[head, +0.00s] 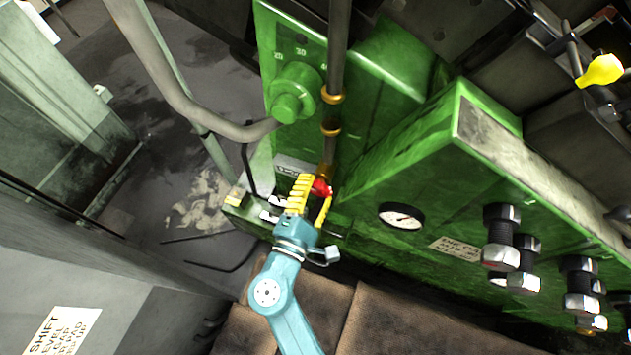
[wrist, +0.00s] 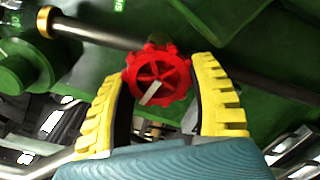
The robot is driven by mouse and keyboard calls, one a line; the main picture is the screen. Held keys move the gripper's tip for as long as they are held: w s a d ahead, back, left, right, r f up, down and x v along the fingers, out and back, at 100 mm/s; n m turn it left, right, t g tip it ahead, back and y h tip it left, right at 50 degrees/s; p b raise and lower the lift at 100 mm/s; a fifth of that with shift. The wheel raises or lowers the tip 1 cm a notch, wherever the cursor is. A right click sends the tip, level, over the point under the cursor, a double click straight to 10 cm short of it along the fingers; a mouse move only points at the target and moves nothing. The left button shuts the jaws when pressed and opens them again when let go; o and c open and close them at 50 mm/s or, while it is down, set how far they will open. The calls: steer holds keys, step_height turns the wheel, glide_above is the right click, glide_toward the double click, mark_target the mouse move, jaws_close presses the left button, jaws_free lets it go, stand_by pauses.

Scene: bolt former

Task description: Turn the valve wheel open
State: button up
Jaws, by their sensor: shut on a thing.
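The valve wheel (head: 321,187) is a small red handwheel on a pipe at the front of the green machine. In the head view it is partly hidden by my fingers. In the wrist view the red wheel (wrist: 158,76) faces me, with its spokes and a light metal piece on its face showing. My gripper (head: 314,191) has yellow ribbed fingers. In the wrist view the fingers of my gripper (wrist: 160,75) are on either side of the wheel's rim, shut on it.
The dark vertical pipe (head: 338,60) with brass rings rises above the wheel. A round green knob (head: 291,95) is to its left, and a pressure gauge (head: 401,216) and large bolts (head: 510,240) are to its right. A grey bent pipe (head: 180,90) crosses at upper left.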

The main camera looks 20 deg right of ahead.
steer(key=n+p, duration=0.3)
steer(key=n, duration=0.2)
steer(key=shift+r, duration=0.1)
steer(key=shift+s+d+n+p, duration=0.1)
steer(key=shift+n+p, duration=1.15)
steer(key=shift+n, duration=0.75)
steer(key=shift+f, duration=0.2)
steer(key=o, duration=0.9)
steer(key=v, duration=0.8)
steer(key=shift+r, duration=0.1)
